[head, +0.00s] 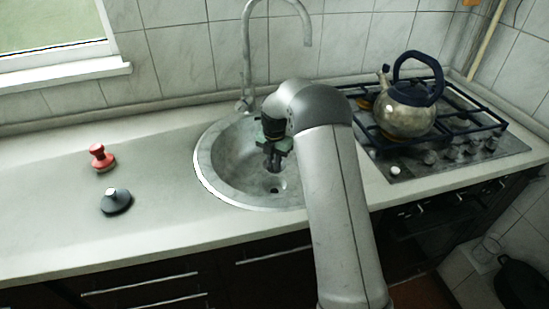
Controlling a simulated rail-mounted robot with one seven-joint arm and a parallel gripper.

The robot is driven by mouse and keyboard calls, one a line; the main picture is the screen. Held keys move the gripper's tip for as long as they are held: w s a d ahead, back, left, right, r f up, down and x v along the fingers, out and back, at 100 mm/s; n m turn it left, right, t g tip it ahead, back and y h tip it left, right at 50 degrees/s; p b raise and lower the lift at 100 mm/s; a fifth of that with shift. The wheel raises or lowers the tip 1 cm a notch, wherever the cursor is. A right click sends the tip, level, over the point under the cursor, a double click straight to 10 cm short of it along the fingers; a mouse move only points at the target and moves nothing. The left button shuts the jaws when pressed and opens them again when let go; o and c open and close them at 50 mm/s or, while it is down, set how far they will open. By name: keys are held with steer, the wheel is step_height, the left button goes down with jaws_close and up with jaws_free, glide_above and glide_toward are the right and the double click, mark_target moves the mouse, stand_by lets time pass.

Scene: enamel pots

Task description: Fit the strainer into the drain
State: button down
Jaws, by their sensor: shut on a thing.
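The round metal sink (216,172) is set in the light worktop, and its bowl is partly covered by my arm. The drain (277,189) shows as a small dark spot low in the bowl. My gripper (273,167) points down inside the sink bowl, just above and slightly left of the drain. It is shut on the strainer, of which little can be made out between and below the dark fingers. Whether the strainer touches the bowl or the drain cannot be told from this view.
A red knobbed item (99,157) and a black item with a grey knob (116,201) stand on the worktop (45,190) left of the sink. The tap (247,60) rises behind the bowl. A kettle (405,108) sits on the gas hob (455,150) at the right.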

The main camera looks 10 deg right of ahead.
steer(key=shift+f+b, duration=1.35)
steer(key=shift+f, duration=1.55)
steer(key=shift+f, duration=0.15)
steer(key=shift+d+f, duration=0.1)
steer(key=shift+f, duration=0.15)
steer(key=shift+f+b, duration=0.2)
steer(key=shift+b, duration=0.1)
steer(key=shift+f, duration=0.4)
steer(key=shift+f+b, duration=0.35)
steer(key=shift+b, duration=0.05)
steer(key=shift+f+b, duration=0.3)
steer(key=shift+f, duration=0.25)
steer(key=shift+f, duration=0.35)
steer(key=shift+f+b, duration=0.35)
